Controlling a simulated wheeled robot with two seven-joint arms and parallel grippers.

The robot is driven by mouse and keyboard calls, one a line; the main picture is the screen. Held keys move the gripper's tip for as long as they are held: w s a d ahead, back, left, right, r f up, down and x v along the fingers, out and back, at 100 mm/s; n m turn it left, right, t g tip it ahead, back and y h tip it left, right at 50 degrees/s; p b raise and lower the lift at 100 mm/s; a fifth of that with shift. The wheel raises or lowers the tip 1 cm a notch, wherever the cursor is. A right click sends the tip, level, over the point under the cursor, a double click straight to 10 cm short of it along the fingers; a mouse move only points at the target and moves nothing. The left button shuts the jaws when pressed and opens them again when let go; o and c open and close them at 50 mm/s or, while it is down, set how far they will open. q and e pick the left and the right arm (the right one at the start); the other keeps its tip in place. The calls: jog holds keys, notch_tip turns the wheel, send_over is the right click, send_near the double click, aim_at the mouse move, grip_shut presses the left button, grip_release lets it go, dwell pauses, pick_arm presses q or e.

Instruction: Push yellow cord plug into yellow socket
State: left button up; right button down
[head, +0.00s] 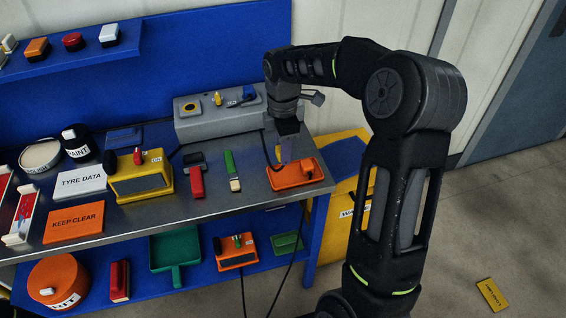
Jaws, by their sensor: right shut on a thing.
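A grey box (224,125) at the back of the bench carries a yellow-ringed socket (190,107) with a dark centre. To its right on the box are a small upright yellow piece (217,98) and a blue fitting (247,92). My right gripper (286,160) points down just in front of the box's right end, above an orange tray (277,183). It is shut on what seems to be the cord plug, which the fingers and distance mostly hide. A thin dark cord (265,148) loops beside the fingers. My left gripper is out of view.
A yellow-and-black unit (140,183), a red-handled tool (196,182) and a green-handled brush (231,169) lie on the bench (185,222) to the left. A yellow bin (345,150) stands right of the bench. A shelf below holds a green dustpan (176,252) and other items.

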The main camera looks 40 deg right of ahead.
jog(key=shift+r, duration=1.15)
jog(key=shift+a, duration=0.1)
jog(key=w+a+f+m, duration=0.1)
jog(key=a+m, duration=0.3)
jog(key=a, duration=0.1)
jog(key=w+a+f+m, duration=0.1)
jog(key=a+m, duration=0.4)
jog(key=a, duration=0.1)
jog(key=w+a+f+m, duration=0.1)
jog(key=a+m, duration=0.4)
jog(key=a, duration=0.1)
jog(key=shift+w+f, duration=0.4)
